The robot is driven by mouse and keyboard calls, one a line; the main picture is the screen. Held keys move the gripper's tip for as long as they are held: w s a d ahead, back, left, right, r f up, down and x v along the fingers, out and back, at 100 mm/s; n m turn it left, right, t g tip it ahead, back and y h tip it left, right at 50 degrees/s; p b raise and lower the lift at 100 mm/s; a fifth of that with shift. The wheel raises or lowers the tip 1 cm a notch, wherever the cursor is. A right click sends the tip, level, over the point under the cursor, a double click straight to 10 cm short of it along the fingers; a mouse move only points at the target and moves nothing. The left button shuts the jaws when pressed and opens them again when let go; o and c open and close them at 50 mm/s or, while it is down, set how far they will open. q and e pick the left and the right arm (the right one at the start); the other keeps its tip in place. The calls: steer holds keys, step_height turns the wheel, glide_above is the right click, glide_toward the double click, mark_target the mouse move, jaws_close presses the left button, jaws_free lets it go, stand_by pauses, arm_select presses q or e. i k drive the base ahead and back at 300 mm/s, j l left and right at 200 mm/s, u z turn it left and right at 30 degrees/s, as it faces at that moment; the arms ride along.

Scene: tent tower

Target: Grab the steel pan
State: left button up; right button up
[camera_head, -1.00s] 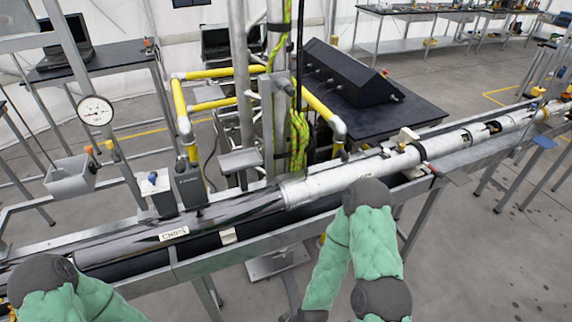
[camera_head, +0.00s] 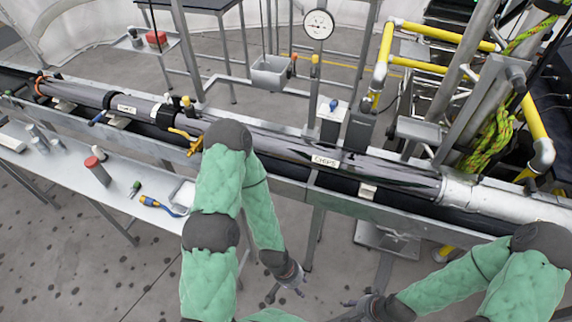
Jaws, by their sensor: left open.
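A shallow silver pan (camera_head: 183,194) lies at the right end of the low side table (camera_head: 105,188), partly hidden behind my green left arm. It looks like the steel pan. My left gripper (camera_head: 295,282) is open and empty, low over the floor, to the right of and below the pan in the picture. My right gripper (camera_head: 356,304) hangs at the bottom centre, apart from everything; its fingers are too small and dark to tell open from shut.
A long rail with pipes (camera_head: 325,161) crosses the view behind the side table. A blue-and-yellow tool (camera_head: 158,206), a green-tipped tool (camera_head: 135,188) and a red-capped cylinder (camera_head: 97,171) lie left of the pan. A grey bin (camera_head: 272,72) hangs beyond the rail. The front floor is clear.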

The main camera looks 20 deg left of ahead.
mark_target(181, 195)
steer(key=u, duration=1.85)
steer(key=i+j+z, duration=0.1)
steer(key=j, duration=0.25)
steer(key=i+j+z, duration=0.1)
steer(key=i+j, duration=0.15)
steer(key=j, duration=0.15)
steer(key=i+j+z, duration=0.1)
steer(key=j, duration=0.25)
steer(key=i+j+z, duration=0.1)
steer(key=i+j, duration=0.35)
steer(key=j, duration=0.3)
steer(key=i+j+z, duration=0.15)
steer(key=j, duration=0.2)
steer(key=i+j+z, duration=0.1)
steer(key=j, duration=0.3)
steer(key=i, duration=0.3)
